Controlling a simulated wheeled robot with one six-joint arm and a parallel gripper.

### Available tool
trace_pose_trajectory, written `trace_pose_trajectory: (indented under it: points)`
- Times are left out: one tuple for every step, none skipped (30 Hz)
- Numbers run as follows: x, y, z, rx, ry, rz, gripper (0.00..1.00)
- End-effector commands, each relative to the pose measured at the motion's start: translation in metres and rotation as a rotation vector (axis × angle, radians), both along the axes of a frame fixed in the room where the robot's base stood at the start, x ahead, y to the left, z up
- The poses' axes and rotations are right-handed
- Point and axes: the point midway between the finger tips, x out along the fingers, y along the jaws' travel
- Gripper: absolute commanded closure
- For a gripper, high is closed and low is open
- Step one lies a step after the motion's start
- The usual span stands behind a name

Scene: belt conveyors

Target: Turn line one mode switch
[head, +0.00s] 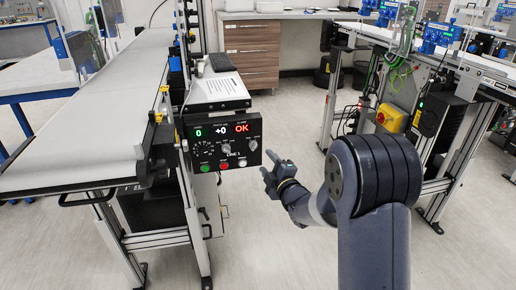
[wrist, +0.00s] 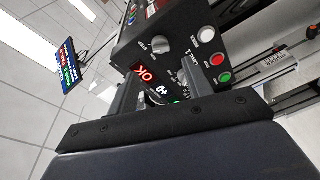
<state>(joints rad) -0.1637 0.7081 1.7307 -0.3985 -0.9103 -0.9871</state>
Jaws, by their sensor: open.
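The line one control box (head: 228,155) is a black panel marked LINE 1, hung at the end of the left conveyor. It has a middle knob (head: 226,148), a right knob (head: 253,144) and a dial at left. Their small labels are unreadable in the head view, so I cannot tell which is the mode switch. My gripper (head: 268,170) is open and empty, just right of the box and apart from it. In the wrist view the panel shows tilted, with one grey knob (wrist: 161,48) clearly visible; my gripper's dark body covers the bottom.
Green (head: 205,168), red (head: 224,165) and white (head: 242,162) buttons sit below the knobs. The displays read 0, +0 and OK. A keyboard and paper lie on a shelf (head: 217,104) above the box. Another conveyor with a yellow-red switch box (head: 392,118) stands right. Floor between is clear.

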Motion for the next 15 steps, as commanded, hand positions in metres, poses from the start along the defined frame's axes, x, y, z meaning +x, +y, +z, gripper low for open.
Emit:
trace_pose_trajectory:
  points:
    - [0.007, 0.005, -0.001, 0.001, 0.001, 0.001, 0.52]
    - [0.012, 0.007, -0.001, 0.001, 0.000, 0.001, 0.52]
    - [0.018, 0.010, -0.001, 0.001, 0.000, 0.001, 0.52]
    - [0.023, 0.012, -0.001, 0.000, 0.001, 0.000, 0.52]
    - [0.028, 0.015, -0.001, 0.002, 0.001, 0.000, 0.52]
    - [0.034, 0.018, -0.001, 0.002, 0.001, 0.000, 0.52]
    - [0.039, 0.020, -0.001, 0.001, 0.002, 0.000, 0.52]
    - [0.043, 0.023, -0.001, 0.002, 0.001, 0.000, 0.52]
    - [0.048, 0.025, -0.001, 0.002, 0.002, 0.000, 0.52]
    - [0.052, 0.027, -0.001, 0.001, 0.002, 0.000, 0.52]
    - [0.056, 0.029, -0.001, 0.002, 0.001, 0.000, 0.52]
    - [0.061, 0.031, -0.001, 0.001, 0.002, -0.001, 0.52]
    - [0.064, 0.033, -0.001, 0.001, 0.003, -0.001, 0.52]
    - [0.067, 0.034, -0.001, 0.001, 0.002, -0.001, 0.52]
    - [0.070, 0.036, -0.001, 0.001, 0.002, -0.001, 0.52]
